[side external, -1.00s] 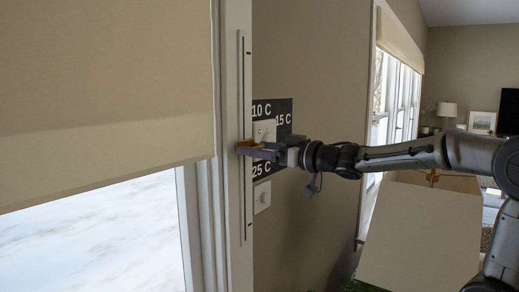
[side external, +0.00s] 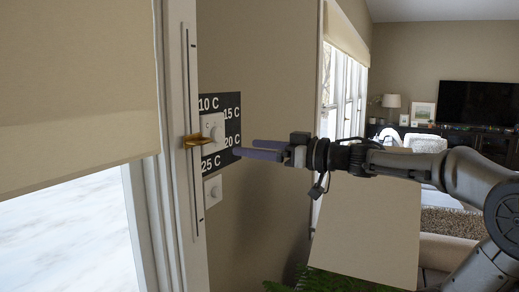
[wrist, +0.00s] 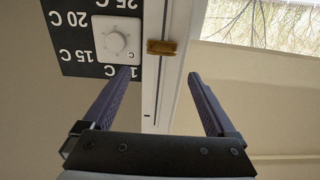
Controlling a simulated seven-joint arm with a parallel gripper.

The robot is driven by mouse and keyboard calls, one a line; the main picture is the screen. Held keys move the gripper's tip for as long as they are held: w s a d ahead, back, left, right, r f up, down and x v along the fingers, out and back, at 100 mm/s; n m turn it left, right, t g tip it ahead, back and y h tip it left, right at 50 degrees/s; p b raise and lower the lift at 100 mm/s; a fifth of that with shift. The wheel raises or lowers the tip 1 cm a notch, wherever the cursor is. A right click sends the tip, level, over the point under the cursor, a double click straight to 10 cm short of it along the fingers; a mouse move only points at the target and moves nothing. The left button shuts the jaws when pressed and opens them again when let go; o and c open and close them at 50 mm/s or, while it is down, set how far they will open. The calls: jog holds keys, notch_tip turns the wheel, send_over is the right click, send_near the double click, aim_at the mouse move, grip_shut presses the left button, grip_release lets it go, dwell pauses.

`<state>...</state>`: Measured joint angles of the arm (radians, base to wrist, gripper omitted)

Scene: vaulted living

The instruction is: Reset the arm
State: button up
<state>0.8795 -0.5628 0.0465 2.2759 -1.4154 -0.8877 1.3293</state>
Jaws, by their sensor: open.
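My gripper (side external: 246,148) is open and empty, held level to the right of the window frame. In the wrist view its two fingers (wrist: 162,74) are spread wide with nothing between the tips. A brass handle (side external: 194,140) sits on a vertical slider track (side external: 192,205) on the white window frame. The handle (wrist: 162,47) appears beyond the fingertips in the wrist view, apart from them. A white dial (side external: 213,126) is mounted on a dark panel with temperature labels (side external: 232,104).
A second white dial plate (side external: 213,190) is on the wall below the panel. A beige shade (side external: 75,90) covers the upper window. A pale box-like block (side external: 365,230) stands below my arm, with green foliage (side external: 320,280) at its foot. A television (side external: 478,103) stands far back.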

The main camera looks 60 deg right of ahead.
jog(key=shift+s, duration=0.4)
dwell(0.3)
